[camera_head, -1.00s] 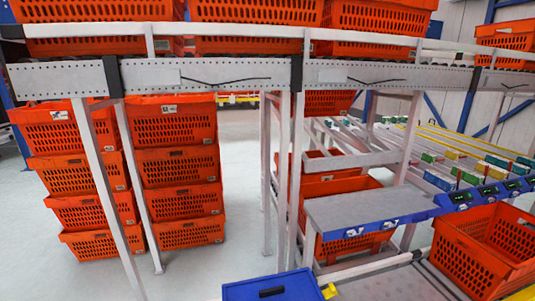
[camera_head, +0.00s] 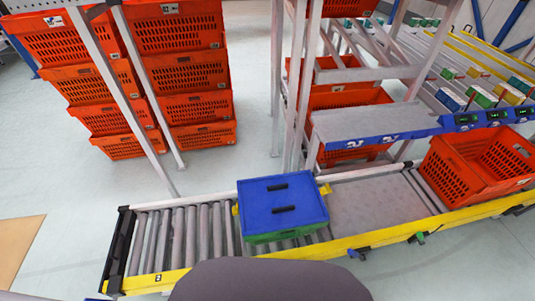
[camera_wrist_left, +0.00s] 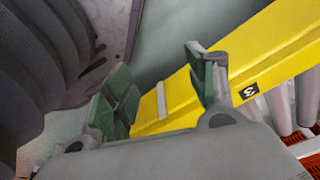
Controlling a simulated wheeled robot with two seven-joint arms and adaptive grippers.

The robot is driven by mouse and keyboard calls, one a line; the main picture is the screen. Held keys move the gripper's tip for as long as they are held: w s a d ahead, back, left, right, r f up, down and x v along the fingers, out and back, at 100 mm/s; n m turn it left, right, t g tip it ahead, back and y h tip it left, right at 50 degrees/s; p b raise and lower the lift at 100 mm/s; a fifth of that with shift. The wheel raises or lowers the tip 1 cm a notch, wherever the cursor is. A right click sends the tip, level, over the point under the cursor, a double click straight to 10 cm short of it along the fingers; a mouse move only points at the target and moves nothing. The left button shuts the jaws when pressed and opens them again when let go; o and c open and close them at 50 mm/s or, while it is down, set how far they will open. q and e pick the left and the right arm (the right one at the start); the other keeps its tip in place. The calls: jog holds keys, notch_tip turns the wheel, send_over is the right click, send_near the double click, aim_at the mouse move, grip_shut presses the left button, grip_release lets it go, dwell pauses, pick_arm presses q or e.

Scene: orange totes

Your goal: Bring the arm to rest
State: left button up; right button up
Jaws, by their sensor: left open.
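My left gripper (camera_wrist_left: 160,92) shows in the left wrist view, with its two green-padded fingers apart and nothing between them. Beyond the fingers runs the yellow side rail (camera_wrist_left: 262,50) of the conveyor, with a small black number label on it. A dark ribbed part fills the left of that view and looks like mine. Neither gripper shows in the head view. A dark rounded shape, likely part of my body, covers the bottom middle there. My right gripper is in no view.
A blue-lidded box (camera_head: 282,200) with a green lower part sits on the roller conveyor (camera_head: 170,240). An empty orange tote (camera_head: 470,170) stands on its right part. Orange totes (camera_head: 182,80) are stacked behind, left of the rack posts. Bare floor (camera_head: 250,100) lies between stacks and rack.

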pick_arm(q)
jog(key=s+a+r+p, duration=0.1)
jog(key=s+r+p, duration=0.1)
jog(key=s+p, duration=0.4)
jog(key=s+a+r+p, duration=0.2)
jog(key=s+p, duration=0.5)
jog(key=s, duration=0.2)
jog(key=shift+r+g, duration=0.35)
jog(key=shift+g, duration=0.05)
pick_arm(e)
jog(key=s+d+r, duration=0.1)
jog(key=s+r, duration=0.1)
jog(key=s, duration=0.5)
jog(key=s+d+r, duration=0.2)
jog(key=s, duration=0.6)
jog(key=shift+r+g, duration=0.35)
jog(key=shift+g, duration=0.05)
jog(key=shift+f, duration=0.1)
